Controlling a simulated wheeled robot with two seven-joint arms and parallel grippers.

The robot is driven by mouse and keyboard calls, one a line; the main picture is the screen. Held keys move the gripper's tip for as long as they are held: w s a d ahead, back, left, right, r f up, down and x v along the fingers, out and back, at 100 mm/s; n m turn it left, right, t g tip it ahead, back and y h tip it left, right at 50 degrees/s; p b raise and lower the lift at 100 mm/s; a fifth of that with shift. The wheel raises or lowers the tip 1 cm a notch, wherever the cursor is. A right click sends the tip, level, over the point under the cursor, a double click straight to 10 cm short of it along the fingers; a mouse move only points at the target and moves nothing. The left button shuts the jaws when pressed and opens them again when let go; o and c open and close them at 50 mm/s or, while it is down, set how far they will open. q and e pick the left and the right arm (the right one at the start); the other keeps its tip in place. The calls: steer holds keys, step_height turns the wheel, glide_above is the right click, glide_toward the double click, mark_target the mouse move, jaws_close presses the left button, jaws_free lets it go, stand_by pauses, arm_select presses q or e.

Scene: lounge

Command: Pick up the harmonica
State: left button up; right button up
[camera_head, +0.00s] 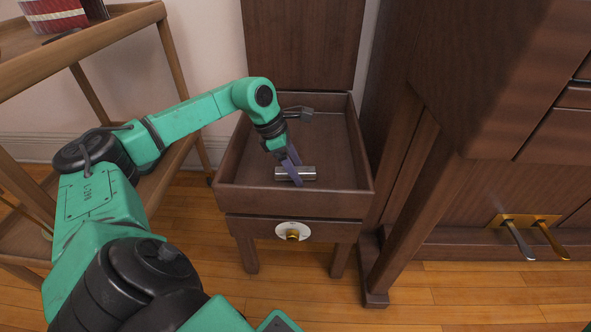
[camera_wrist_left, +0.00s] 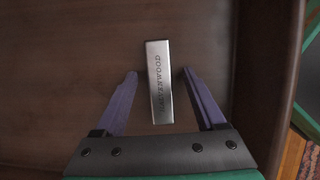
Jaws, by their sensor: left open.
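The harmonica (camera_head: 308,173) is a small silver bar lying on the floor of the open wooden box seat (camera_head: 240,172), near its front wall. In the left wrist view the harmonica (camera_wrist_left: 160,82) shows lettering along its face and lies between my two purple fingers. My left gripper (camera_head: 291,170) reaches down into the box and is at the harmonica. In the left wrist view my left gripper (camera_wrist_left: 158,74) is open, with a gap between each finger and the harmonica. Contact does not show. My right gripper is not in view.
A small grey object (camera_head: 305,113) lies toward the back of the box. The raised lid (camera_head: 303,45) stands behind it. A wooden shelf rack (camera_head: 170,75) is at left. A dark wooden piano-like cabinet (camera_head: 480,110) with pedals (camera_head: 530,235) is close on the right.

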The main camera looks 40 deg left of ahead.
arm_select(q)
steer(key=shift+f, duration=0.15)
jaws_close()
